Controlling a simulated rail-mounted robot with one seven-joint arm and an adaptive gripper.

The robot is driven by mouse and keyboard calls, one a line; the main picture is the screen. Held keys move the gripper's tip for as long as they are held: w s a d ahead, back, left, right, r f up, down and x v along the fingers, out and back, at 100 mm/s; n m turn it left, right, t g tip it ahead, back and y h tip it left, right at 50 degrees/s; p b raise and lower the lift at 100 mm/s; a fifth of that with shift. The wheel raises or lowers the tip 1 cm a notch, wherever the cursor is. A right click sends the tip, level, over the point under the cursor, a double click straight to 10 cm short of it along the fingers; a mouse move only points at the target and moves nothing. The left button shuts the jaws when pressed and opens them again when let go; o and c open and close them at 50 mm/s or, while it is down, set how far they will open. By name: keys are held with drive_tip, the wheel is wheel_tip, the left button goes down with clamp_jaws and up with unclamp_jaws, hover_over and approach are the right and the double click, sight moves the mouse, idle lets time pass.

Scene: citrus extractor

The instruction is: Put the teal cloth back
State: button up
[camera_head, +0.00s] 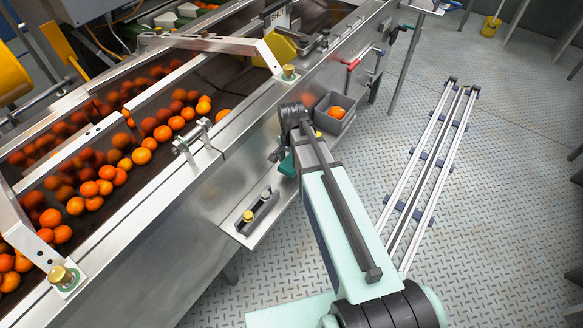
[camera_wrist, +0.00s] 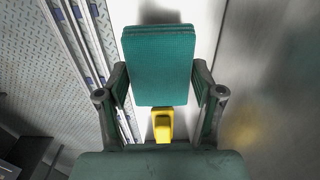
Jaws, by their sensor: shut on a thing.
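The teal cloth (camera_wrist: 160,65) is a flat, folded, rectangular pad in the wrist view, between the two fingers of my gripper (camera_wrist: 160,95). In the head view a small part of the teal cloth (camera_head: 287,166) shows beside the end of my arm, by the machine's steel side ledge. My gripper is shut on it. In the head view my arm hides most of the gripper. Whether the cloth touches a surface below cannot be told.
A yellow piece (camera_wrist: 163,125) shows just below the cloth in the wrist view. A grey bin (camera_head: 324,123) with an orange fruit stands beyond my arm. A small holder (camera_head: 264,212) with two knobs sits on the ledge. Oranges (camera_head: 142,156) lie on the conveyor. Rails (camera_head: 437,150) cross the floor.

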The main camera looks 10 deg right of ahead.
sight(292, 169)
drive_tip(key=shift+f+p, duration=0.3)
drive_tip(key=shift+f, duration=1.6)
drive_tip(key=shift+f, duration=0.1)
drive_tip(key=shift+f, duration=0.1)
drive_tip(key=o, duration=1.1)
drive_tip(key=shift+f+b, duration=0.1)
drive_tip(key=shift+b, duration=0.3)
wheel_tip(292, 169, up, 18)
drive_tip(key=shift+s+a+f, duration=0.15)
drive_tip(key=shift+s+f, duration=0.05)
drive_tip(key=shift+s, duration=0.05)
